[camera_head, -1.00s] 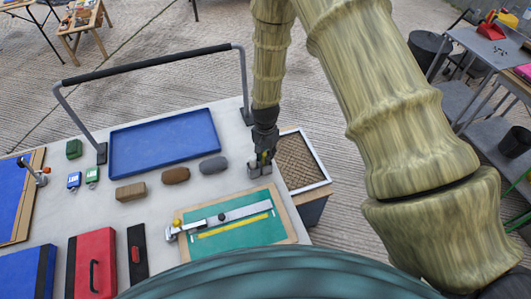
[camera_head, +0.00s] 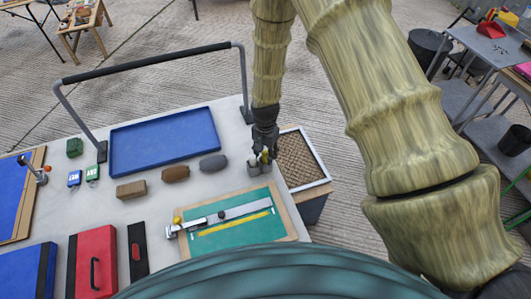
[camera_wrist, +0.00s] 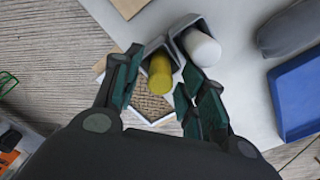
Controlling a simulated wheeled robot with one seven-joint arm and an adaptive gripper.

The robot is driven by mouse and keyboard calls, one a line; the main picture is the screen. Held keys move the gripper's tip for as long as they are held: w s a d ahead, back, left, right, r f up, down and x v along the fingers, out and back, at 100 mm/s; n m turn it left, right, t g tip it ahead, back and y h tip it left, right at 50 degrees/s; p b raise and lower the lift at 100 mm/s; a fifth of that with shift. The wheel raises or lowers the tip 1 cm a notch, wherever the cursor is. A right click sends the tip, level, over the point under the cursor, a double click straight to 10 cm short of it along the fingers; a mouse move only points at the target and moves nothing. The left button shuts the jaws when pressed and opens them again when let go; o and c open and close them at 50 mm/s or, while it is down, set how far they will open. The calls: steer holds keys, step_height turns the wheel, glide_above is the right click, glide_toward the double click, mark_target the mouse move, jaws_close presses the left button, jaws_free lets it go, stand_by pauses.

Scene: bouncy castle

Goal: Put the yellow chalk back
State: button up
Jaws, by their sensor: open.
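In the head view, my gripper (camera_head: 263,153) is over the grey holder (camera_head: 254,169) near the table's right edge, and the yellow chalk (camera_head: 265,157) shows small between the fingers.
A green board with a ruler (camera_head: 240,226) lies just in front of the holder. A white-framed box (camera_head: 320,183) stands beyond the right edge.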

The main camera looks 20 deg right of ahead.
step_height(320, 180, up, 12)
steer(key=b, duration=0.4)
steer(key=shift+b, duration=0.35)
stand_by(0.6)
